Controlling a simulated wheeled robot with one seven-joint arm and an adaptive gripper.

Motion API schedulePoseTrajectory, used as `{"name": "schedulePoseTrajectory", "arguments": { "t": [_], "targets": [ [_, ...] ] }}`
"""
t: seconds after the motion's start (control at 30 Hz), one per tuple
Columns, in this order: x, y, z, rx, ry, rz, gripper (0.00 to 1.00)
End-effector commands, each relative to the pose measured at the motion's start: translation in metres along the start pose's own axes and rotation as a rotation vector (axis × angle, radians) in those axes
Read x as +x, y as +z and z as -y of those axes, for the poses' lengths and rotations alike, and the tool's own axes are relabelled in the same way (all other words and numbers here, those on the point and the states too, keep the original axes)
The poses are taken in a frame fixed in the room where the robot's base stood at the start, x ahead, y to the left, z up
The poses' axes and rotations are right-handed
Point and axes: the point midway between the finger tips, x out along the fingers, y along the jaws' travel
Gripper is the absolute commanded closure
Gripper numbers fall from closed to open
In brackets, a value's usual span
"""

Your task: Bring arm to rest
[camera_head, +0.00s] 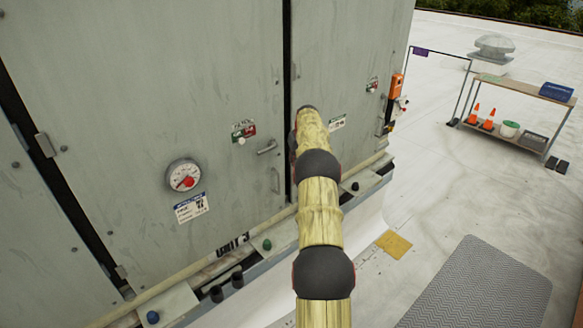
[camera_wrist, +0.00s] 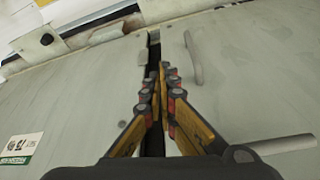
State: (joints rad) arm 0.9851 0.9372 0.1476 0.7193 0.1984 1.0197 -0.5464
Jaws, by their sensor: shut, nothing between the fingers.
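My arm reaches up the middle of the head view toward the grey cooler cabinet (camera_head: 130,80). Its far end is near the dark vertical seam between two cabinet doors, and my gripper is hidden behind the arm there. In the wrist view my gripper (camera_wrist: 158,85) shows with its yellow and black fingers together and nothing between them. The fingers point along the dark door seam (camera_wrist: 154,50), in front of the door panels. I cannot tell how far the fingertips are from the panel surface.
A round gauge (camera_head: 183,175) and a door handle (camera_head: 267,148) are on the cabinet left of my arm. An orange device (camera_head: 396,88) hangs at the cabinet's right edge. A grey mat (camera_head: 480,285) lies on the roof. A cart (camera_head: 525,92) stands at the back right. Open roof lies between.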

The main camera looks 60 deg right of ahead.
Motion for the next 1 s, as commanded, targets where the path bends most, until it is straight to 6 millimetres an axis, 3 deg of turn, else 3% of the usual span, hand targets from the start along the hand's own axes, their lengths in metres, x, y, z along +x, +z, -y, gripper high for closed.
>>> {"name": "schedulePoseTrajectory", "arguments": {
  "t": [0.03,0.23,0.73,0.9,1.0],
  "targets": [
    [-0.011,-0.001,-0.002,0.001,0.003,-0.004,1.0],
    [-0.032,0.001,-0.004,0.001,0.001,0.001,1.0],
    [-0.037,0.0,-0.006,0.06,0.007,-0.004,1.0],
    [0.001,0.045,0.003,0.163,-0.007,0.084,1.0],
    [0.004,0.074,0.013,0.213,-0.01,0.135,1.0]
  ]
}}
